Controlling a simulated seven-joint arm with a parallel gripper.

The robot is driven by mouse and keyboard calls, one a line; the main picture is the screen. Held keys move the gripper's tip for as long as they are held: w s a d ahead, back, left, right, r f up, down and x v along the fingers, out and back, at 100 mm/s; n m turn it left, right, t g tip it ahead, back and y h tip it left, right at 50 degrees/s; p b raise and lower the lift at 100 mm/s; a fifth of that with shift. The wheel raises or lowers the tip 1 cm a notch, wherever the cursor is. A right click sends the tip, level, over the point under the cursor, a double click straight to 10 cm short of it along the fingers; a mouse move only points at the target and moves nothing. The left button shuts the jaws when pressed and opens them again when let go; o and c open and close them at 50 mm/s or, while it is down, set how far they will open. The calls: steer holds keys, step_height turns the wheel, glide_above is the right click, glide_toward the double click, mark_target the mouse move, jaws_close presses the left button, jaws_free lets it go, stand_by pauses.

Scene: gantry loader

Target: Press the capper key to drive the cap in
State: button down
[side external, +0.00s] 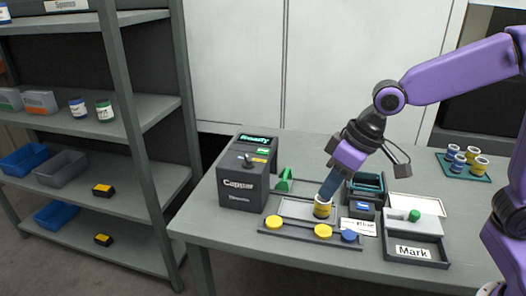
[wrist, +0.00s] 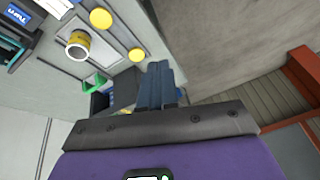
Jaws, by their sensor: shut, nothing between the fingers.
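The grey capper box (side external: 243,190), labelled "Capper", stands at the table's left end, with a lit screen reading "Ready" (side external: 254,138) and a small lever (side external: 247,160) on top. In the wrist view the capper (wrist: 124,88) is partly hidden behind my fingers. A jar with a yellow band (side external: 323,209) stands upright on a pale plate; it also shows in the wrist view (wrist: 79,44). My gripper (side external: 323,198) is shut and empty, pointing down. Its fingertips overlap the jar in the side view, but the wrist view shows them (wrist: 158,65) apart from it. Which part is the key is unclear.
Yellow discs (side external: 273,222) (side external: 323,231) and a blue disc (side external: 349,236) sit along the front strip. A green part (side external: 284,181) stands beside the capper. A tray marked "Mark" (side external: 413,252) and a green mat with several jars (side external: 476,178) are rightward. Shelves (side external: 140,190) stand left.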

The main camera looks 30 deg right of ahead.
steer(key=w+a+r+m+t, duration=0.1)
steer(key=w+m+t, duration=0.15)
steer(key=w, duration=0.65)
steer(key=w+r+m+t, duration=0.1)
steer(key=w+m, duration=0.2)
steer(key=w, duration=0.5)
steer(key=r+m+t, duration=0.2)
steer(key=m, duration=0.3)
glide_above(266, 151)
steer(key=shift+f+n, duration=0.2)
steer(key=shift+n, duration=0.05)
steer(key=shift+s+f, duration=0.1)
steer(key=shift+a+f, duration=0.1)
steer(key=shift+f, duration=4.2)
steer(key=shift+f, duration=0.1)
steer(key=shift+f, duration=0.35)
